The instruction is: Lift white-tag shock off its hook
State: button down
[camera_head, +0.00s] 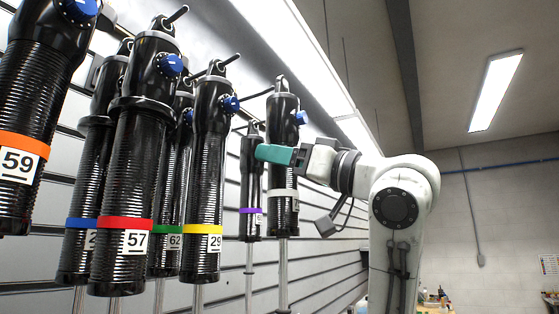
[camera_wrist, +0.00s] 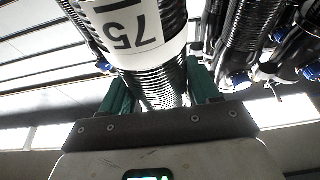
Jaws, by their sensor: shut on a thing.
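The white-tag shock (camera_head: 284,125) is black and ribbed, with a blue knob near its top and a white band low on its body. It hangs upright at the right end of the row in the head view. Its top is at a dark hook rod (camera_head: 257,94); I cannot tell whether they touch. My gripper (camera_head: 276,154) reaches in from the right with its teal fingers across the shock's middle. In the wrist view the shock's white band and label (camera_wrist: 125,30), reading 75 upside down, show above the green fingers, which are shut on its ribbed body (camera_wrist: 160,85).
A purple-band shock (camera_head: 251,175) hangs close on the left, behind the fingers. Yellow (camera_head: 207,150), green (camera_head: 165,235), red (camera_head: 133,170), blue (camera_head: 88,190) and orange-band (camera_head: 38,75) shocks hang further left along the slatted wall (camera_head: 325,265). The right side is open.

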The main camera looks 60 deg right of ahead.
jog(key=shift+s+r, duration=0.15)
jog(key=shift+s+d, duration=0.1)
jog(key=shift+s, duration=2.35)
jog(key=s+r, duration=0.2)
jog(key=s, duration=0.9)
jog(key=shift+s+d+b, duration=0.2)
jog(key=shift+s+b, duration=0.1)
jog(key=shift+b, duration=0.05)
jog(key=shift+s+f, duration=0.1)
jog(key=shift+s, duration=0.05)
